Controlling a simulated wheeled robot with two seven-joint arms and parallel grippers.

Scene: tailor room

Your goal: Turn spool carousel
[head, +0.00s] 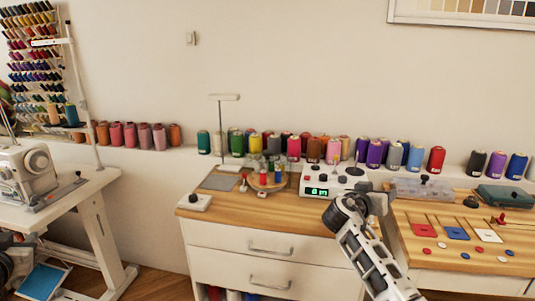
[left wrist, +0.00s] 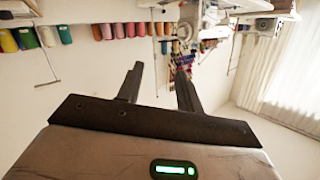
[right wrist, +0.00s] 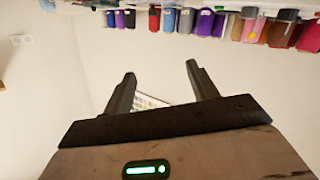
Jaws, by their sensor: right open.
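The spool carousel (head: 254,184) is a small round wooden turntable on the wooden counter, carrying small red and blue spools. Glass jars stand close behind it. My left gripper (left wrist: 158,68) is open and empty in the left wrist view, well apart from the carousel; only dark parts of that arm show at the head view's lower left edge. My right gripper (right wrist: 160,68) is open and empty in the right wrist view, with bare wall beyond its fingers. My right arm rises at the counter's front, right of the carousel; its fingers cannot be made out in the head view.
Large thread cones (head: 293,148) line the ledge behind. A sewing machine (head: 28,172) is at left. Coloured cards and buttons lie on the right table (head: 430,262).

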